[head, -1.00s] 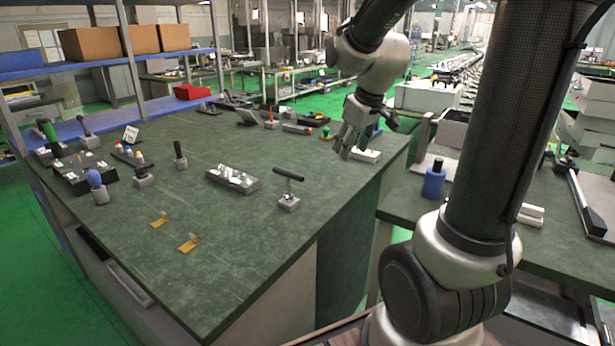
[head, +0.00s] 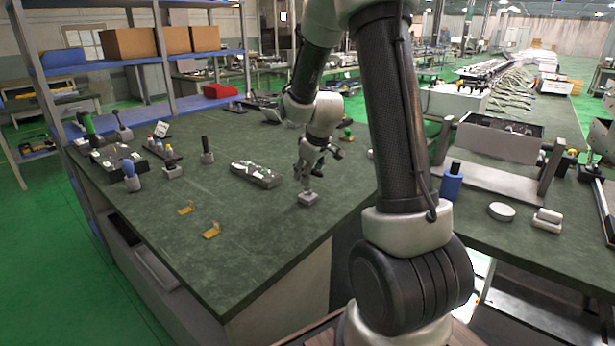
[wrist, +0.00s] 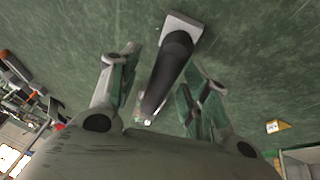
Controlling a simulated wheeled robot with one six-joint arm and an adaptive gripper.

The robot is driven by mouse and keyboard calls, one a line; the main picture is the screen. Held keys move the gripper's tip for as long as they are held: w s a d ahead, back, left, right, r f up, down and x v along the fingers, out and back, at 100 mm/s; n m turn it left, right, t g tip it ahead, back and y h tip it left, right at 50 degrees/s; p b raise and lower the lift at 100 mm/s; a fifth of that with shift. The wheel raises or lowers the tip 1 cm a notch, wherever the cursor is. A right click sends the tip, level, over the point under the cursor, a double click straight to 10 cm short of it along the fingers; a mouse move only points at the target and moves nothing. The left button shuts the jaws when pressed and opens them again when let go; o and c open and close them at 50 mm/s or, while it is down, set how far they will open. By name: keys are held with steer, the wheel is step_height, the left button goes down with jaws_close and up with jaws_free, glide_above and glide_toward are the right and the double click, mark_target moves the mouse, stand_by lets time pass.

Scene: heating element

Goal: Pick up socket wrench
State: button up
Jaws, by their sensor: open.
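The socket wrench stands upright in a small light grey holder block (head: 309,198) near the right edge of the green table. In the head view my gripper (head: 309,176) covers most of it from above. In the wrist view the wrench's black handle (wrist: 172,60) runs between my two spread fingers (wrist: 160,82), with the light block (wrist: 183,27) beyond it. My gripper is open. I see a gap on the sides of the handle, and cannot tell whether either finger touches it.
A dark tray of small parts (head: 256,173) lies just left of my gripper. Two yellow brackets (head: 211,231) lie nearer the front. Several upright tools in holders stand at the left, including a blue-topped one (head: 131,174).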

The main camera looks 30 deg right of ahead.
steer(key=shift+c, duration=0.5)
jaws_close()
